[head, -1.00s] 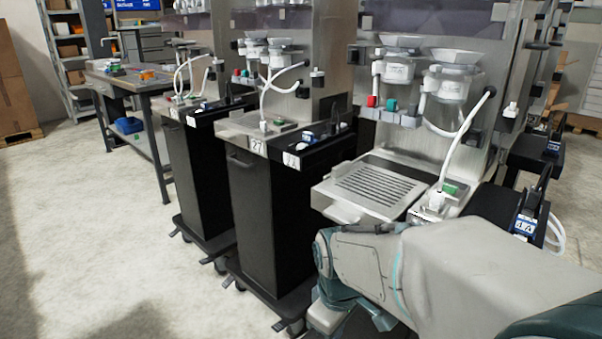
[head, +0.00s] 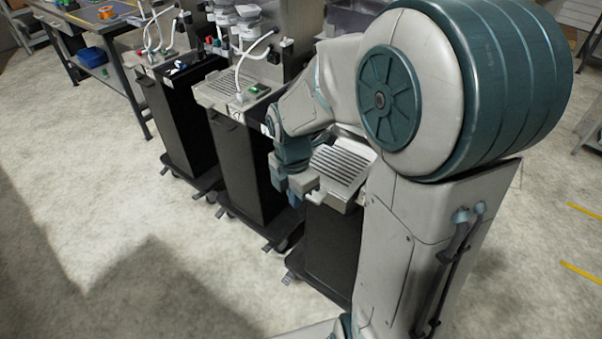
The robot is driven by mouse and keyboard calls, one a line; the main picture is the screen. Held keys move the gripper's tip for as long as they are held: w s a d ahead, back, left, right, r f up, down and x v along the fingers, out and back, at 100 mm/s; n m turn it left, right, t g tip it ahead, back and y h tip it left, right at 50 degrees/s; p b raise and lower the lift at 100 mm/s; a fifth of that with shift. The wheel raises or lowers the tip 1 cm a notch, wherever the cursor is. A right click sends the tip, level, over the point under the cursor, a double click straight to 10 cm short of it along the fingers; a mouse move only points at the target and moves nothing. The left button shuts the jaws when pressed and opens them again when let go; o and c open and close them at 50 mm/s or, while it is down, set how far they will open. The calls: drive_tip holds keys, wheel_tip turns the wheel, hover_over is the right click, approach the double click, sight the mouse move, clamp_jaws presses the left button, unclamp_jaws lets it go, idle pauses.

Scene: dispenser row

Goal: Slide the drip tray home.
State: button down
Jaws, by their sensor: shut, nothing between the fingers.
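The drip tray (head: 343,166) is a pale metal tray with dark slats, on the nearest dispenser. Its front part sticks out over the black cabinet (head: 330,245), and part of the tray is hidden by my arm. My gripper (head: 292,194) is shut and empty, at the tray's front left side and pointing down. I cannot tell whether it touches the tray. How far the tray's rear reaches into the dispenser is hidden.
Another dispenser (head: 245,165) with a slatted top stands just left, and a further one (head: 178,115) beyond it. A workbench (head: 85,30) is at the back left. The floor (head: 130,230) in front is clear.

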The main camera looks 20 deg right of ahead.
sight(324, 195)
wheel_tip(324, 195, up, 4)
drive_tip(key=w+n+p, duration=0.1)
drive_tip(key=n+p, duration=0.2)
wheel_tip(324, 195, down, 10)
drive_tip(key=w+d+p, duration=0.1)
drive_tip(key=w+d, duration=0.1)
drive_tip(key=shift+w+d, duration=0.2)
drive_tip(key=shift+d, duration=0.2)
